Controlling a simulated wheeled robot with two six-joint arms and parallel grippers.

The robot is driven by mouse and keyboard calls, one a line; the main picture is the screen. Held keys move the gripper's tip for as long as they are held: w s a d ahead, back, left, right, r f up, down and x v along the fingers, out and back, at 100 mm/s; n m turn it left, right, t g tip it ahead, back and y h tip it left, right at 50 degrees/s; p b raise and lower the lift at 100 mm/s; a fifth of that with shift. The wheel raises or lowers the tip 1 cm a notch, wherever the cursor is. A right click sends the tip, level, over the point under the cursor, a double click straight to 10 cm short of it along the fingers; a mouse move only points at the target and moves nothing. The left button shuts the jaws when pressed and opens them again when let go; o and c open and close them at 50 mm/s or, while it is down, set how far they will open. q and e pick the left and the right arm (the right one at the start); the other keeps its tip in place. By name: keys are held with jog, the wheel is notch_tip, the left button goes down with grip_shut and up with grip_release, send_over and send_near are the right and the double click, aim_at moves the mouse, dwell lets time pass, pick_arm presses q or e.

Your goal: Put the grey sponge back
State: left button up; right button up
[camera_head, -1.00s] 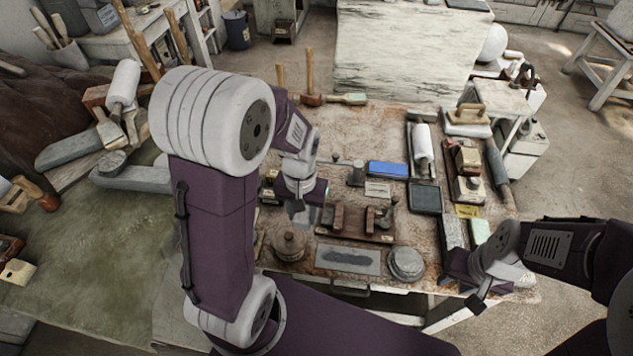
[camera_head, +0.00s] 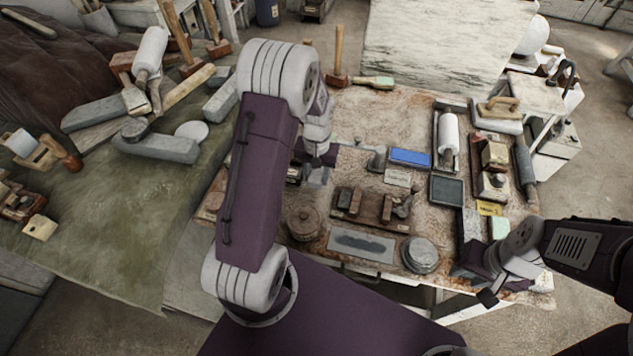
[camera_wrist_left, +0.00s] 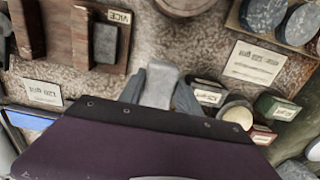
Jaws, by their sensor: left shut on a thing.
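In the left wrist view, my left gripper (camera_wrist_left: 158,88) is shut on a light grey block, which I take to be the grey sponge (camera_wrist_left: 158,80). Its darker fingers grip the block on both sides. In the head view, my left gripper (camera_head: 317,176) is over the worktable, behind the wooden vice rack (camera_head: 372,208), partly hidden by my arm; the sponge is hard to make out there. My right gripper (camera_head: 488,294) is at the table's front right edge, and its jaws are too small to read.
The worktable (camera_head: 345,112) is crowded. A blue block (camera_head: 410,156), dark tray (camera_head: 446,189), white roller (camera_head: 448,135), round tin (camera_head: 420,254) and grey slab (camera_head: 360,245) lie around. In the wrist view, small boxes (camera_wrist_left: 278,107) and a paper card (camera_wrist_left: 254,64) are right of my gripper.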

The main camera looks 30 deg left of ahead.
aim_at(317, 184)
pick_arm(q)
notch_tip(317, 184, down, 4)
jog(key=shift+f, duration=0.1)
jog(key=o, duration=1.2)
jog(key=shift+f, duration=0.1)
notch_tip(317, 184, up, 12)
jog(key=shift+w+r, duration=0.15)
jog(key=shift+r, duration=0.1)
jog(key=s+d, duration=0.2)
jog(key=s, duration=0.2)
jog(key=s+d+m+t, duration=0.1)
jog(key=s+d, duration=0.2)
jog(key=s, duration=0.1)
jog(key=s+d+m, duration=0.1)
jog(key=s+d, duration=0.1)
jog(key=s, duration=0.2)
jog(key=shift+s+d+f, duration=0.15)
jog(key=shift+s+d, duration=0.15)
jog(key=shift+s, duration=0.1)
jog(key=shift+w+a+f, duration=0.1)
jog(key=shift+w+a, duration=0.05)
jog(key=shift+w, duration=0.15)
